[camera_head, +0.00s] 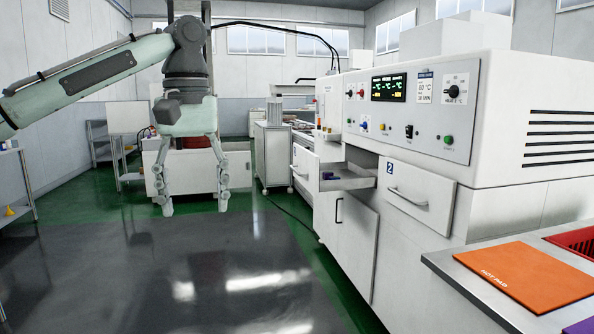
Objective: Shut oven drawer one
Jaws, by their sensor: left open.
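The white oven (400,120) stands on the right with a control panel. A drawer of it (305,168) is pulled out, with its front panel and handle facing left and its grey inside showing. Small dark blue items (331,176) lie in it. My right gripper is not in view.
A steel counter (450,264) with an orange hot pad (525,274) and a red crate (577,241) is at the lower right. A white cabinet (273,155) stands behind the open drawer. The dark floor (190,280) in front is clear.

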